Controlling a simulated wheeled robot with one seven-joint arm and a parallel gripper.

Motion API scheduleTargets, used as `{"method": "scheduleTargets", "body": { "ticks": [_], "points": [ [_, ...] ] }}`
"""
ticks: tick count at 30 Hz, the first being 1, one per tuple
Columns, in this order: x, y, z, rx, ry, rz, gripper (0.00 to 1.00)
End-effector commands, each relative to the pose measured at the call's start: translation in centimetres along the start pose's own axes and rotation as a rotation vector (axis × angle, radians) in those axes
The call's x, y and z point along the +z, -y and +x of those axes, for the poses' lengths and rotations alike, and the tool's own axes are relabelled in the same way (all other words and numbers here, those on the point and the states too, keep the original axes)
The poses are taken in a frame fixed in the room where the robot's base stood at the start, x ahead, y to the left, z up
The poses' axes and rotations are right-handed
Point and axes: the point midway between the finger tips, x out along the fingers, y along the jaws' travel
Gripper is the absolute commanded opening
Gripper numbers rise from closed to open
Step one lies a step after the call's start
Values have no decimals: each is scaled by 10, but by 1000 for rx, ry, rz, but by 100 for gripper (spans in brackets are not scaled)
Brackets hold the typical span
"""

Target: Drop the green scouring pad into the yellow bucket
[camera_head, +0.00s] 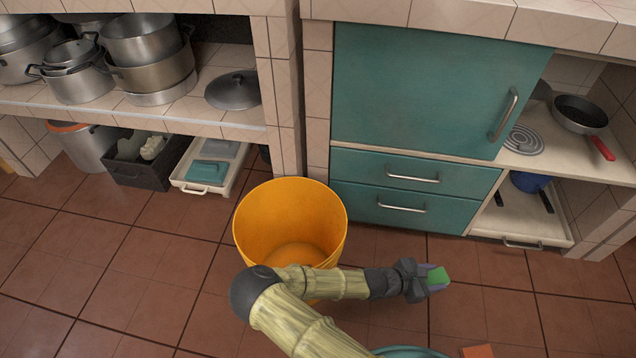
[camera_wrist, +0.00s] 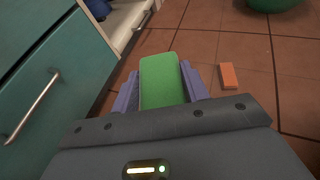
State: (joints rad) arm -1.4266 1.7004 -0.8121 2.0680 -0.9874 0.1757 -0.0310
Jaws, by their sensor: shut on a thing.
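The green scouring pad (camera_head: 438,276) is held between the fingers of my gripper (camera_head: 430,283), to the right of the bucket and above the floor. In the wrist view the green pad (camera_wrist: 162,82) lies between the two purple fingers of my gripper (camera_wrist: 160,92), which are shut on it. The yellow bucket (camera_head: 252,232) stands upright on the floor, left of the gripper. Its open top faces up and its visible inside looks empty. My arm crosses in front of the bucket's lower right side and hides part of it.
Teal drawers and a cupboard (camera_head: 425,90) stand behind the bucket. An orange block (camera_wrist: 229,76) lies on the floor; it also shows in the head view (camera_head: 478,351). A teal round thing (camera_head: 405,353) is at the bottom edge. Tiled floor (camera_head: 110,260) is clear at left.

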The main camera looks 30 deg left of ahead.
Motion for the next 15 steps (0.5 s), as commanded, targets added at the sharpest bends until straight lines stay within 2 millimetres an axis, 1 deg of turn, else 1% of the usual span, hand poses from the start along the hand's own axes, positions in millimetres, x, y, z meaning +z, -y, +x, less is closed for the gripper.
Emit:
{"method": "scheduleTargets", "body": {
  "ticks": [1, 2, 3, 5, 6, 8, 9, 11, 12, 15],
  "points": [
    [37, 1, -6, -4, 4, 3, 23],
    [51, 2, -7, -7, 4, 4, 23],
    [70, 3, -9, -10, 4, 5, 23],
    [99, 4, -12, -15, 4, 7, 23],
    [118, 6, -14, -18, 3, 9, 23],
    [146, 8, -19, -23, 3, 12, 23],
    [165, 9, -22, -25, 3, 13, 23],
    [193, 12, -28, -28, 2, 14, 23],
    [210, 14, -32, -31, 2, 16, 23],
    [243, 19, -40, -34, 1, 15, 23]
  ]
}}
